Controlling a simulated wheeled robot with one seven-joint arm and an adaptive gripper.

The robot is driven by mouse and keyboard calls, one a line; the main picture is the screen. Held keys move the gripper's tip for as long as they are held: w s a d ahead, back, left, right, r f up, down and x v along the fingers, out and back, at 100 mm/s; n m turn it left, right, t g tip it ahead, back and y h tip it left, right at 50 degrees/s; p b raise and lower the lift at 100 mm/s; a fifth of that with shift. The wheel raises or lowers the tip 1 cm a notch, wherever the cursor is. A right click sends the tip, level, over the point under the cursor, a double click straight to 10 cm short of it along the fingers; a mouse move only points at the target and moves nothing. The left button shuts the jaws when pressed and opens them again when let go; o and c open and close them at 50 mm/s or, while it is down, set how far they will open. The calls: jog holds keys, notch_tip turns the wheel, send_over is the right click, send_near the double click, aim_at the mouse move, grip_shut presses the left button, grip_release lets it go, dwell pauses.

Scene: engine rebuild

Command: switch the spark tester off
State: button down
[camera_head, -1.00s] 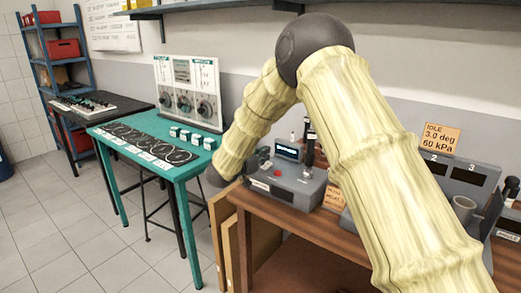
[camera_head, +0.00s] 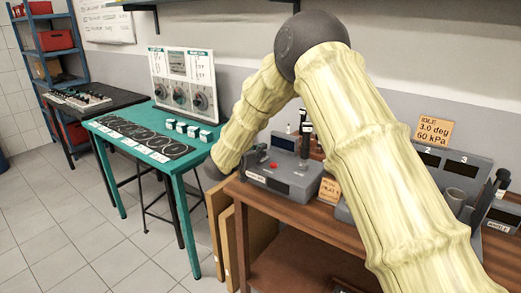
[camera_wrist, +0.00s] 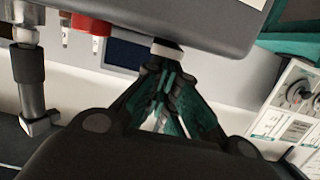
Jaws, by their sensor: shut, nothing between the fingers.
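The spark tester (camera_head: 283,178) is a grey box on the wooden bench, with a red button (camera_head: 274,165) and a small display (camera_head: 283,143) that looks dark. In the wrist view its grey body (camera_wrist: 200,15) runs along the top, with the red part (camera_wrist: 90,24) at upper left and a dark blue panel (camera_wrist: 124,54). My gripper (camera_wrist: 165,70) is shut and empty. Its fingertips are right at a short dark and white piece (camera_wrist: 167,47) at the box's edge; I cannot tell whether they touch it or whether it is the switch.
A grey upright fitting (camera_wrist: 30,80) stands left of my fingers. A teal table (camera_head: 175,160) with rings and a gauge panel (camera_head: 183,80) is to the left.

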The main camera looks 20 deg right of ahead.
notch_tip(320, 180, up, 4)
jog(key=p, duration=0.3)
jog(key=shift+w+d, duration=0.15)
jog(key=r+b+v, duration=0.1)
jog(key=b+v, duration=0.1)
jog(key=v, duration=0.8)
jog(key=shift+d+r, duration=0.15)
jog(key=shift+r, duration=0.1)
jog(key=shift+w, duration=0.2)
